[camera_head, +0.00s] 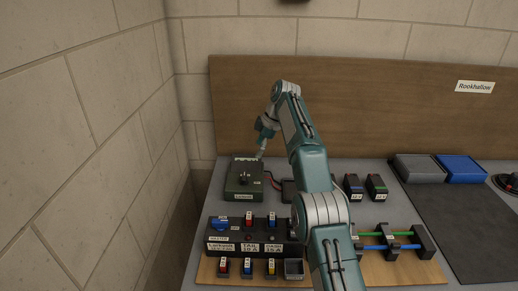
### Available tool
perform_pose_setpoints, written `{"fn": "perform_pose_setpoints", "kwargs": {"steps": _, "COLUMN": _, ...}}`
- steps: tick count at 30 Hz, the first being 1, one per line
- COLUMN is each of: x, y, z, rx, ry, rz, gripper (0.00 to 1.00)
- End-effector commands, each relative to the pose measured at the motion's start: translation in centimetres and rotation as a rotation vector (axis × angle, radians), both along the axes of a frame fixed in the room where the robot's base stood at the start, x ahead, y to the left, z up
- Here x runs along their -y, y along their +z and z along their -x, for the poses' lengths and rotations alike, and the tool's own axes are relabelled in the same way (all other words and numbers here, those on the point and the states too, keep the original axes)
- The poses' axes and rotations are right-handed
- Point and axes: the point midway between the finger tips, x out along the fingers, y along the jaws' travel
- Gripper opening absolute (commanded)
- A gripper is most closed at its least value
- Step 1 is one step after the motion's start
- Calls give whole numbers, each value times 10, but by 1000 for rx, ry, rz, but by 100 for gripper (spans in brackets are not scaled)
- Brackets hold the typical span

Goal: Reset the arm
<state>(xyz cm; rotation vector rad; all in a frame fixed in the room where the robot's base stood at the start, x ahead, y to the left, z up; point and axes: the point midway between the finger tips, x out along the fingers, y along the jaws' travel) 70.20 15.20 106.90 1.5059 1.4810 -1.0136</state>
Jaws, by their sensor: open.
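My teal and grey arm rises from the bottom of the view, bends at the top, and reaches down to the left. My arm hides part of the middle of the bench.
The grey bench (374,222) holds a black fuse block (225,246) with coloured fuses, a small grey tray (294,268), and green and blue tubes in black holders (424,241). A grey bin (418,168) and blue bin (462,168) stand right. A wooden backboard (380,110) and brick walls close the space.

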Motion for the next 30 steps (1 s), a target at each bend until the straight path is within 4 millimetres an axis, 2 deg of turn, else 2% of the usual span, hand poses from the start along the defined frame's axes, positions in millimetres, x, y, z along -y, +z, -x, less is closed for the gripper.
{"fn": "perform_pose_setpoints", "kwargs": {"steps": 8, "x": 1, "y": 5, "z": 1, "rx": 2, "ry": -11, "rz": 1, "gripper": 97}}
{"fn": "perform_pose_setpoints", "kwargs": {"steps": 11, "x": 6, "y": 21, "z": 5, "rx": 1, "ry": -61, "rz": 9, "gripper": 97}}
{"fn": "perform_pose_setpoints", "kwargs": {"steps": 14, "x": 14, "y": 46, "z": 14, "rx": -2, "ry": -148, "rz": 21, "gripper": 97}}
{"fn": "perform_pose_setpoints", "kwargs": {"steps": 23, "x": 44, "y": 108, "z": 62, "rx": -9, "ry": -438, "rz": 49, "gripper": 97}}
{"fn": "perform_pose_setpoints", "kwargs": {"steps": 30, "x": 67, "y": 140, "z": 119, "rx": -7, "ry": -658, "rz": 60, "gripper": 97}}
